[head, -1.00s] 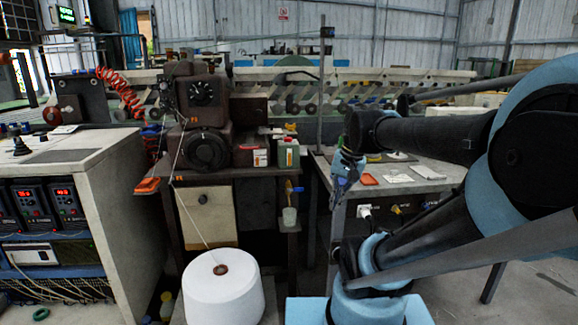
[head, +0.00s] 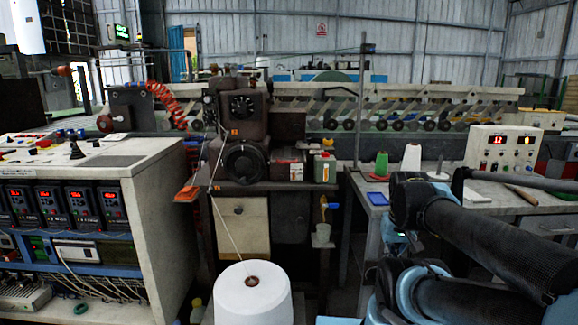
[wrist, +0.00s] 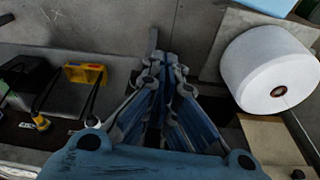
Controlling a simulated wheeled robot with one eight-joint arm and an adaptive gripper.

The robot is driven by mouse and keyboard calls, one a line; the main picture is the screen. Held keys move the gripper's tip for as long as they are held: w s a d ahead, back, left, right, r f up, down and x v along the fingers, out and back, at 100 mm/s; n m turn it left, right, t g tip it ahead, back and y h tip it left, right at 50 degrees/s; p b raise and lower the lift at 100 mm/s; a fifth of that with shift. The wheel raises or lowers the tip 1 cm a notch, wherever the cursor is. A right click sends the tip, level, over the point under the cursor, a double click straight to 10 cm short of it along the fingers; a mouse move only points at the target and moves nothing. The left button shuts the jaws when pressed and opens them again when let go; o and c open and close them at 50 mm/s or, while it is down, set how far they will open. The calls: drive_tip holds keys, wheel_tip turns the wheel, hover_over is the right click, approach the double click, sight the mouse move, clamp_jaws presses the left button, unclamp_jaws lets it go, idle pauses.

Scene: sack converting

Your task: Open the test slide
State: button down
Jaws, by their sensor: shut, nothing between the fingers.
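My gripper (wrist: 166,62) is shut and empty in the wrist view, with its blue fingers together. It points toward grey machine surfaces, and nothing is between the fingertips. In the head view my arm covers the lower right and only a little of the gripper's blue can be made out. I cannot tell which part is the test slide. A dark brown machine (head: 242,150) with a dial stands in the middle, with a cream door panel (head: 243,222) below it. No slide is clearly seen in either view.
A large white yarn cone (head: 253,296) stands in front of the machine; a white roll (wrist: 270,75) shows in the wrist view. A control cabinet (head: 150,205) is at left. The right workbench (head: 360,212) holds a green cone (head: 381,164), a white cone (head: 411,158) and a display box (head: 500,148).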

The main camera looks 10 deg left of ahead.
drive_tip(key=shift+w+f, duration=0.1)
drive_tip(key=shift+w, duration=0.35)
